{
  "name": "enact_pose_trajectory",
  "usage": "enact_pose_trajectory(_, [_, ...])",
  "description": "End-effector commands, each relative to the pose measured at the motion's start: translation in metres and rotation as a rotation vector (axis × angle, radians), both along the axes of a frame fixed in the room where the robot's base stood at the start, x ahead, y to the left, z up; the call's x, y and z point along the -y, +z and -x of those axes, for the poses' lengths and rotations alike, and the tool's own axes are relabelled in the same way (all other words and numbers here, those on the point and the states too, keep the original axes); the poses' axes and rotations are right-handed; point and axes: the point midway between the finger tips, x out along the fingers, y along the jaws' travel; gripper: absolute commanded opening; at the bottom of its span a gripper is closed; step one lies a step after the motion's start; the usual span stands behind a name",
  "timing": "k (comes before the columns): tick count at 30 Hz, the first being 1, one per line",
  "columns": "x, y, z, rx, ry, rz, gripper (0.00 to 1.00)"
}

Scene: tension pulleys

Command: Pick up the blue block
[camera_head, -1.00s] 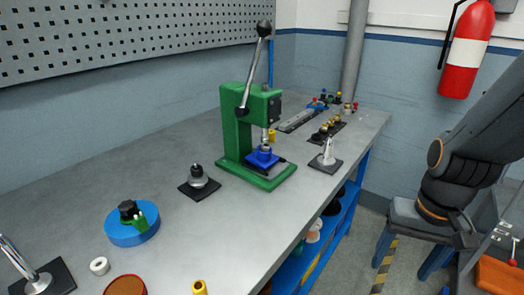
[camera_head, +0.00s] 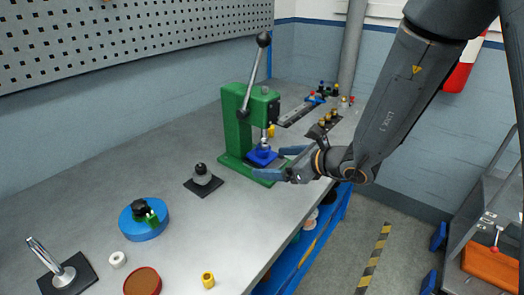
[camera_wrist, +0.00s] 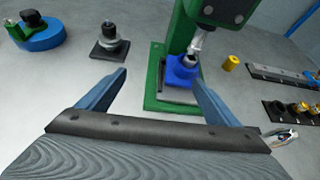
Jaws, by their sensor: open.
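The blue block (camera_head: 262,156) sits on the base of the green lever press (camera_head: 236,128), under its ram. In the wrist view the blue block (camera_wrist: 183,71) lies ahead, with the metal ram tip at its top. My gripper (camera_head: 268,162) is open and empty, reaching in from the right at the front of the press. In the wrist view its two blue fingers (camera_wrist: 160,78) are spread apart; the block lies beyond them, nearer the right finger. In the head view a finger passes close to the block; I cannot tell whether they touch.
A black-knobbed part on a dark plate (camera_head: 202,178) stands left of the press. A blue round fixture (camera_head: 145,222), white ring (camera_head: 117,259), yellow part (camera_head: 208,280) and chrome post (camera_head: 50,262) are nearer. A yellow cylinder (camera_wrist: 230,63) stands right of the press.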

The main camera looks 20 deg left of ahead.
Motion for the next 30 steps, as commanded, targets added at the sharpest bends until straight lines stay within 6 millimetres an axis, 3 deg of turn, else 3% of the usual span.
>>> enact_pose_trajectory(6, [-0.004, 0.005, -0.034, -0.048, -0.193, -0.106, 0.85])
enact_pose_trajectory(20, [-0.026, -0.007, -0.057, -0.055, -0.228, -0.124, 0.85])
enact_pose_trajectory(30, [-0.053, -0.024, -0.077, -0.056, -0.228, -0.123, 0.85])
